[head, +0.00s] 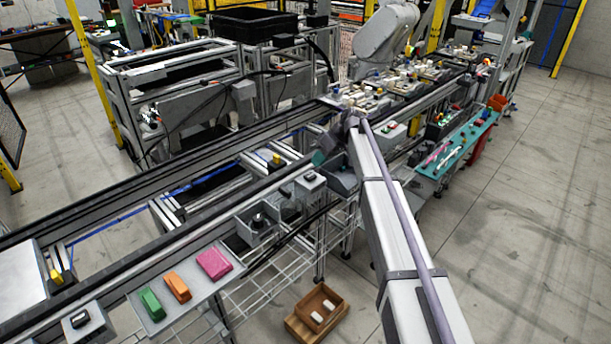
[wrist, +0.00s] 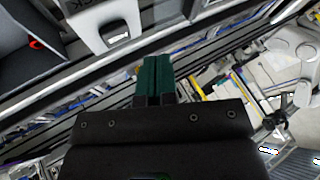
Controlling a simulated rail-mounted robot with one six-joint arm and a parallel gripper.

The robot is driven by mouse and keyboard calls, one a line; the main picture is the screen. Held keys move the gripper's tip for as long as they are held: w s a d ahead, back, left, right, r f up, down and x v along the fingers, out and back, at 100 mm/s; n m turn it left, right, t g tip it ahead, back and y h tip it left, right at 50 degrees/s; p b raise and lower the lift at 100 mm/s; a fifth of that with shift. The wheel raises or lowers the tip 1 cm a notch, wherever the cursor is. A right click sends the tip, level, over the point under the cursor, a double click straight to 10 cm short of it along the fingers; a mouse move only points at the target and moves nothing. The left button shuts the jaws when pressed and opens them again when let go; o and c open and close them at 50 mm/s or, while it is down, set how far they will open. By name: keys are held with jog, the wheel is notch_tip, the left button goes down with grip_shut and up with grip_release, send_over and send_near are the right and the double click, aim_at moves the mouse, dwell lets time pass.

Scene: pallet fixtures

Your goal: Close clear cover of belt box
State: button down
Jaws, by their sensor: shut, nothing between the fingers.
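My gripper (head: 319,158) has dark green fingers. It hangs over the near conveyor belt in the head view, and its fingers are together and empty in the wrist view (wrist: 154,78). A small pale grey box (head: 310,184) with a dark top stands at the belt's near side, just below the gripper. A similar pale box (wrist: 113,30) with a dark slot shows above the fingers in the wrist view, apart from them. I cannot tell which box is the belt box, and I cannot make out a clear cover.
A grey bin (head: 343,182) sits right of the gripper. A grey box with a round black knob (head: 258,221) stands nearer. A tray (head: 204,299) holds green, orange and pink blocks. A wooden crate (head: 329,301) is on the floor. Pallet fixtures (head: 375,97) crowd the belt behind; open floor lies right.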

aim_at(294, 192)
jog(key=s+a+f+b, duration=0.1)
jog(key=a+f+b, duration=0.1)
jog(key=s+a+f+b, duration=0.1)
jog(key=a+f+b, duration=0.1)
jog(key=a+f, duration=0.1)
jog(key=s+a+f+b, duration=0.1)
jog(key=a+f+b, duration=0.1)
jog(key=b, duration=0.1)
jog(key=shift+s+a+f, duration=0.1)
jog(key=shift+a+f, duration=0.15)
jog(key=shift+a, duration=0.05)
jog(key=shift+s+a, duration=0.25)
jog(key=shift+a, duration=0.1)
jog(key=shift+s, duration=0.1)
